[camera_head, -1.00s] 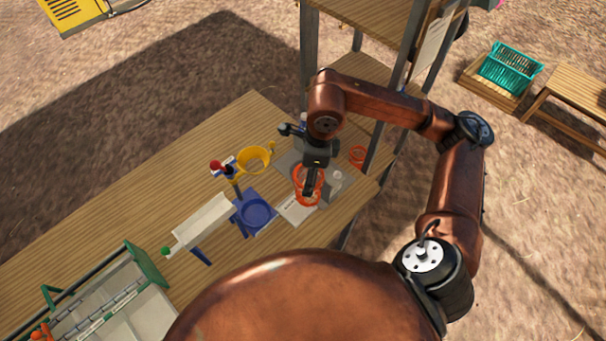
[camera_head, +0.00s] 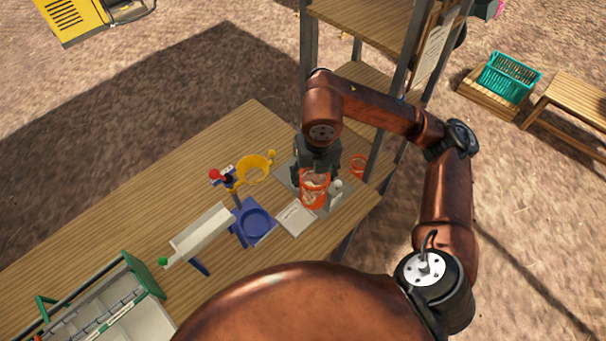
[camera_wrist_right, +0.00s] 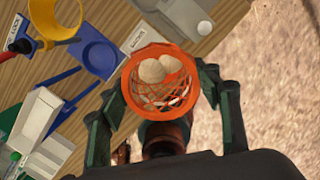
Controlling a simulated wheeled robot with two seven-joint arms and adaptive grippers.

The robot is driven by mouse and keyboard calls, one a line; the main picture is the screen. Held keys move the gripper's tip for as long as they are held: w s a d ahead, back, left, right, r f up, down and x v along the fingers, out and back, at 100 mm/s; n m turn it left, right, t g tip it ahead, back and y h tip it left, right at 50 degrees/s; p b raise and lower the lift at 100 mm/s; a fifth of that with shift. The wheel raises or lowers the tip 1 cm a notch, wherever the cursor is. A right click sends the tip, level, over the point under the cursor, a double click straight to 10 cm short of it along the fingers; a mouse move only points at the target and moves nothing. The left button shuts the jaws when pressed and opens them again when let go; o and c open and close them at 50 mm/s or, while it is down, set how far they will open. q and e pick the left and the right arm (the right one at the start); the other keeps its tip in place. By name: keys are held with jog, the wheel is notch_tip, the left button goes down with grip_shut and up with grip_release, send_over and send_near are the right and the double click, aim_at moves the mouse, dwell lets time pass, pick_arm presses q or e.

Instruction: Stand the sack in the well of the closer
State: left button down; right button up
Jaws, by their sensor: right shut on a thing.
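The sack (camera_head: 314,192) is an orange-red net with a round rim and pale onions inside. My right gripper (camera_head: 318,165) is shut on it; in the right wrist view the fingers flank the sack (camera_wrist_right: 160,85) on both sides. The sack is upright above the grey plate; I cannot tell if it touches it. What looks like the closer has a blue base with a round well (camera_head: 256,220), empty, left of the sack. The well also shows in the right wrist view (camera_wrist_right: 100,55). My left gripper is not in view.
A yellow ring holder (camera_head: 253,169) and a red knob (camera_head: 214,174) stand behind the well. A white chute (camera_head: 200,230) lies to its left. A labelled panel (camera_head: 295,217) sits between sack and well. Another orange ring (camera_head: 358,164) and shelf posts are at right.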

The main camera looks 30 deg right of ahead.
jog(key=w+d+p, duration=0.1)
jog(key=w+d, duration=0.1)
jog(key=w, duration=0.6)
jog(key=w+d, duration=0.3)
jog(key=w, duration=0.5)
notch_tip(320, 180, down, 18)
jog(key=p, duration=0.1)
jog(key=shift+a, duration=0.2)
jog(key=shift+f, duration=0.15)
jog(key=o, duration=1.5)
jog(key=shift+c, duration=0.2)
